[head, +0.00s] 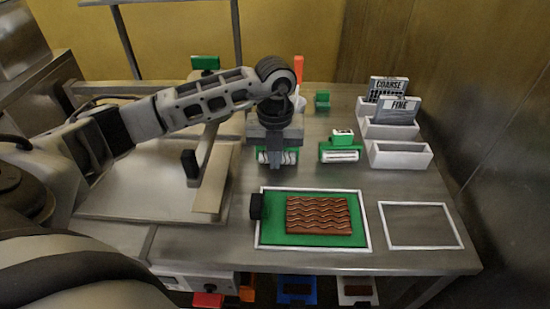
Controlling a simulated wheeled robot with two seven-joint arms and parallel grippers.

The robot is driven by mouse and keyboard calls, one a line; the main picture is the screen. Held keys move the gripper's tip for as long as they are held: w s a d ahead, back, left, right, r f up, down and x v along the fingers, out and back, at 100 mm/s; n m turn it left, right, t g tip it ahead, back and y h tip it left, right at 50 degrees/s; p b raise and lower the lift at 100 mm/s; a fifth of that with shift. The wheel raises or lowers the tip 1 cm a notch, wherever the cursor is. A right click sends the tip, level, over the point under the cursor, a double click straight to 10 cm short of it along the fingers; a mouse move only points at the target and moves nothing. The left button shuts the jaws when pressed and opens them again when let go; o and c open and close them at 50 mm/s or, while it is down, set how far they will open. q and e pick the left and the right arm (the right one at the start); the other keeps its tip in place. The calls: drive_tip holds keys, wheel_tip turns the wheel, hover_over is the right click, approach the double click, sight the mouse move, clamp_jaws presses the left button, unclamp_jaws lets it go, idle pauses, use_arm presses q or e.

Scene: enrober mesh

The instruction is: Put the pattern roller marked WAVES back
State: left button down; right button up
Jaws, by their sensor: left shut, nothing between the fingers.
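My left gripper (278,156) points down, shut and empty, directly over or just in front of a green cradle with a pale patterned roller (290,157). The gripper hides much of that roller, and I cannot tell whether they touch. A second pale roller (344,156) sits in a green cradle (327,154) to the right, with a small white label on top. The markings on both are too small to read, so I cannot tell which is WAVES. A brown slab with wavy lines (318,215) lies on a green mat (272,239). My right gripper is not in view.
White bins (400,158) stand at the back right, with COARSE (390,88) and FINE (398,109) cards. An empty white-outlined area (420,226) is right of the mat. A small green block (322,99) stands behind. Coloured bins (297,289) sit below the front edge.

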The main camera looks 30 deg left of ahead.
use_arm(q)
wheel_tip(320, 180, up, 5)
drive_tip(key=p, duration=0.3)
drive_tip(key=shift+r, duration=0.2)
wheel_tip(320, 180, up, 4)
drive_tip(key=shift+r, duration=0.2)
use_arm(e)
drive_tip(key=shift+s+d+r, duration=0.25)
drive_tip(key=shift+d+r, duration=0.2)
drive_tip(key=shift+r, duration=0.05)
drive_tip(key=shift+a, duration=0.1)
use_arm(q)
drive_tip(key=shift+f, duration=0.1)
